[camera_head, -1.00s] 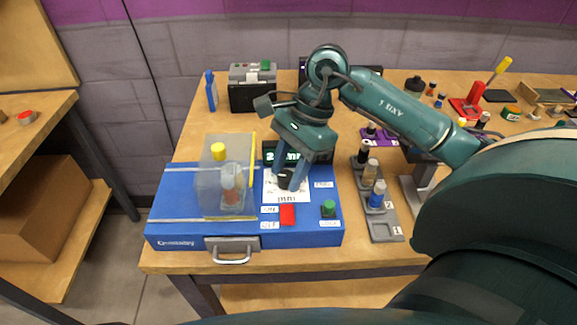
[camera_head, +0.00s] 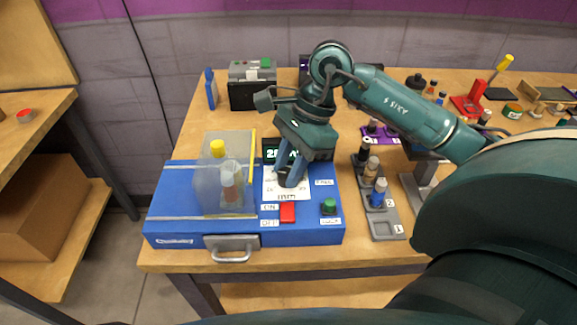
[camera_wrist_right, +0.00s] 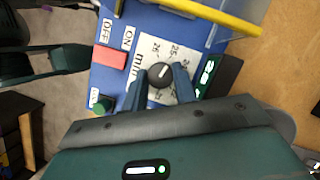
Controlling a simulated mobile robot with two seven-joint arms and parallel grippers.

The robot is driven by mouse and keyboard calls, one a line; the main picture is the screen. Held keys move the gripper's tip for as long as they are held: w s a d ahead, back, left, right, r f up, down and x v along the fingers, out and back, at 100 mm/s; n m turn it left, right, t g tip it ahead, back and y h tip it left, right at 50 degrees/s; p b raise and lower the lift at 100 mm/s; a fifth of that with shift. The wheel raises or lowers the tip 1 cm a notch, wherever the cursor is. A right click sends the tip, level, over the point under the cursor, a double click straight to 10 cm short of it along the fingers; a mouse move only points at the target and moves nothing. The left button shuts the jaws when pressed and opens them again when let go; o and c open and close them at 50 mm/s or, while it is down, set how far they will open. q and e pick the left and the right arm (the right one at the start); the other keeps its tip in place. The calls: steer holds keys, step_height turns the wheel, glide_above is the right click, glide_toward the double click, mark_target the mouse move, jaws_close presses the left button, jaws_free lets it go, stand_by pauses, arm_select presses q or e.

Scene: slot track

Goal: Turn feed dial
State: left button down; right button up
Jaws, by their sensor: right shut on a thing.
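The feed dial is a dark round knob with a white pointer mark (camera_wrist_right: 160,74), on a white scale plate (camera_wrist_right: 148,50) lettered "min". In the head view it is hidden by my fingers. My right gripper (camera_head: 290,182) reaches down onto the plate. In the right wrist view its two blue fingers (camera_wrist_right: 161,84) stand on either side of the dial and are shut on it. The plate belongs to a blue case (camera_head: 180,228). A dark display (camera_head: 271,151) with light digits sits behind the dial, partly covered by the gripper. My left gripper is not seen.
A red switch (camera_head: 288,212) with ON and OFF labels and a green knob (camera_head: 328,205) lie in front of the dial. A clear cover (camera_head: 208,180) with a yellow edge stands to the left. A grey rack (camera_head: 388,228) with bottles stands close on the right.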

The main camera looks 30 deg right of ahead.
steer(key=m+t+b, duration=0.1)
steer(key=m+b, duration=0.1)
steer(key=m, duration=0.1)
steer(key=shift+s+f+m+t+b, duration=0.1)
steer(key=shift+m+t+b, duration=0.2)
steer(key=shift+m+b, duration=0.1)
steer(key=shift+m+t+h+b, duration=0.45)
steer(key=shift+m+b, duration=0.25)
steer(key=shift+m, duration=0.8)
steer(key=o, duration=0.7)
steer(key=shift+s, duration=0.1)
steer(key=shift+r, duration=0.2)
steer(key=p+v, duration=0.1)
steer(key=v, duration=1.2)
steer(key=shift+s, duration=0.1)
